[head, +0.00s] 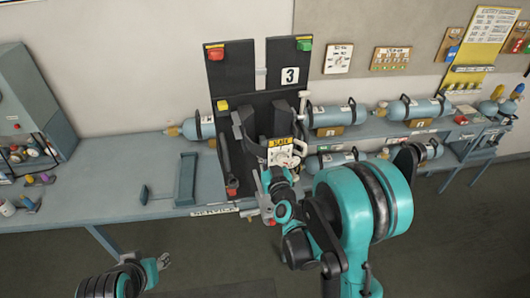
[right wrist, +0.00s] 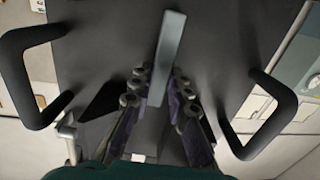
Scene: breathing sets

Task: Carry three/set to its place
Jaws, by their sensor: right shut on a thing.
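Set three appears as a black backplate (head: 262,118) with dark straps or loops, upright at the bench in the head view, in front of a dark panel marked 3 (head: 290,75). My right gripper (head: 268,190) is at its lower front. In the right wrist view, the right gripper's fingers (right wrist: 155,100) are shut around a grey bar (right wrist: 168,55) on the dark plate (right wrist: 110,45), between two black loop handles. My left gripper (head: 161,262) is low at the left, away from the set; its jaws are too small to judge. My right arm hides part of the bench.
The grey-blue bench (head: 110,188) runs along the wall, with a grey holder (head: 186,180) left of the set. Grey cylinders (head: 330,117) lie to the right on the bench. A grey cabinet (head: 35,105) stands far left. The floor (head: 220,260) in front looks clear.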

